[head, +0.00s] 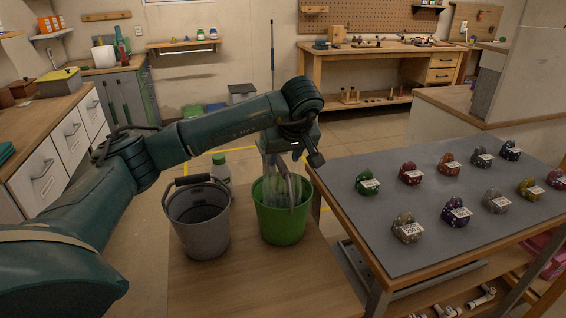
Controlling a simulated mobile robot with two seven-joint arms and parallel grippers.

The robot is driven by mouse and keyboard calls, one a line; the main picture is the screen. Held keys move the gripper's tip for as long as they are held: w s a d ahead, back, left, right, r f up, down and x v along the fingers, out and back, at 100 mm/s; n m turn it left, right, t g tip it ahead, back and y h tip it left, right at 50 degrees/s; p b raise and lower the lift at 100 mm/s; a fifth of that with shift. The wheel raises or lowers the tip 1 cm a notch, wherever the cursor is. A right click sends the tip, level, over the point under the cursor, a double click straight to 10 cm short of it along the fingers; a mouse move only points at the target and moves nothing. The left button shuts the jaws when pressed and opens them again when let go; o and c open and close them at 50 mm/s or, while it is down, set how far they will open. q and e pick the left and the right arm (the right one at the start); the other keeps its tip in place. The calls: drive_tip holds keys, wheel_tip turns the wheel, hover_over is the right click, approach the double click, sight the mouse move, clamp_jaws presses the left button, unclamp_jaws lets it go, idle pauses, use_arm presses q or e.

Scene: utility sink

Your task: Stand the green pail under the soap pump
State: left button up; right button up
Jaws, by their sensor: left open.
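The green pail (284,228) stands upright on the wooden bench top. My left gripper (284,190) points down over it, with the fingers reaching into or in front of the pail's mouth. It is open; I cannot tell whether a finger touches the rim. The pail's inside is partly hidden by the fingers and looks bluish and blurred. No soap pump is clearly recognisable. My right gripper is out of view.
A grey pail (201,226) with a dark handle stands left of the green one. The wooden bench (262,285) is clear in front. At the right, a grey-topped table (365,218) holds several coloured, labelled lumps, close to the green pail.

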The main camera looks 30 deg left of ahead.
use_arm(q)
drive_tip(key=v, duration=0.9)
drive_tip(key=s+d+f+g+h, duration=0.25)
drive_tip(key=d+f+h, duration=0.35)
drive_tip(key=d, duration=0.4)
drive_tip(key=s+d+f+g+h, duration=0.1)
drive_tip(key=s+d+f+h, duration=0.3)
drive_tip(key=d+f, duration=0.5)
drive_tip(key=s+d+r+n+h, duration=0.3)
drive_tip(key=s+d+n+h, duration=0.2)
drive_tip(key=d+n+h, duration=0.15)
drive_tip(key=s+d+r+n+h, duration=0.2)
drive_tip(key=s+d+n+h, duration=0.2)
drive_tip(key=d+n+h, duration=0.3)
drive_tip(key=w+a+f+n+t+y, duration=0.2)
drive_tip(key=a+f+n+t+y, duration=0.2)
drive_tip(key=n+t, duration=0.75)
drive_tip(key=w+a+f+n+t+y, duration=0.1)
drive_tip(key=a+f+n+t+y, duration=0.3)
drive_tip(key=n, duration=1.5)
drive_tip(key=s+a+f+n+g+y, duration=0.2)
drive_tip(key=s+a+f+n+y, duration=0.1)
drive_tip(key=s+f+n, duration=0.2)
drive_tip(key=s+a+f+n+g+y, duration=0.2)
drive_tip(key=s+a+f+n+y, duration=0.1)
drive_tip(key=f+n, duration=0.6)
wheel_tip(320, 180, down, 2)
drive_tip(key=shift+s+a+n+g+y, duration=0.35)
drive_tip(key=shift+s+a, duration=0.2)
drive_tip(key=shift+s, duration=0.6)
